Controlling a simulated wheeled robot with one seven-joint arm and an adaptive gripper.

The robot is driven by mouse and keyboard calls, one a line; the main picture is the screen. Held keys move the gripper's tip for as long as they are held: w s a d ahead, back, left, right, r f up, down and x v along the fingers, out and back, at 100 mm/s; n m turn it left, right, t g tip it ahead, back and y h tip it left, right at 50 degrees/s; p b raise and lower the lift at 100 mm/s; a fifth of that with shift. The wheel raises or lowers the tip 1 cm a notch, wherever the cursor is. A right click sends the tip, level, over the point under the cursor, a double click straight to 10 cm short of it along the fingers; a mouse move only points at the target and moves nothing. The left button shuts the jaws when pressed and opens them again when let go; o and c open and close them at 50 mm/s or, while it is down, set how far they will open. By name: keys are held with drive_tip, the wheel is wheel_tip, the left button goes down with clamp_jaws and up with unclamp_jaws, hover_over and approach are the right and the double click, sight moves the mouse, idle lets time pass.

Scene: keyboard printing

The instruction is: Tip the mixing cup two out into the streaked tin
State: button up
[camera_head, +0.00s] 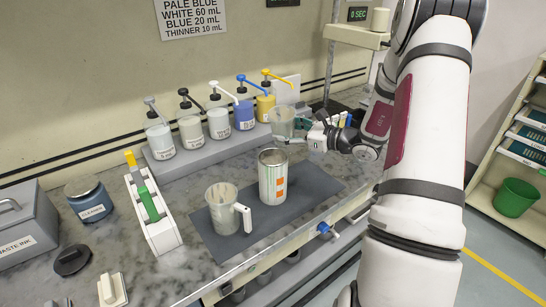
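A clear mixing cup (281,122) is at my gripper (309,139), whose fingers appear closed on its handle side. The cup looks roughly upright, above and just behind the streaked tin, in front of the yellow-topped pump bottle. No number is readable on it, and its contents are hard to make out. The streaked tin (271,183) is a pale, open-topped can with orange marks, upright on the dark mat (318,183). A second clear cup (222,212) with a white handle stands on the mat, left of the tin and apart from it.
Several pump bottles stand in a row on a grey riser (208,150) behind the mat. Left are a rack with a green tool (149,204), a cleaner jar (90,199), a black lid (72,260) and a waste ink box (22,228). A scale shelf (355,37) stands behind right.

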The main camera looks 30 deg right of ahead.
drive_tip(key=shift+s+a+f+m, duration=0.2)
drive_tip(key=shift+a+f+m, duration=0.3)
drive_tip(key=shift+m, duration=0.5)
drive_tip(key=shift+r, duration=0.1)
drive_tip(key=shift+r+p, duration=0.4)
drive_tip(key=shift+r, duration=0.65)
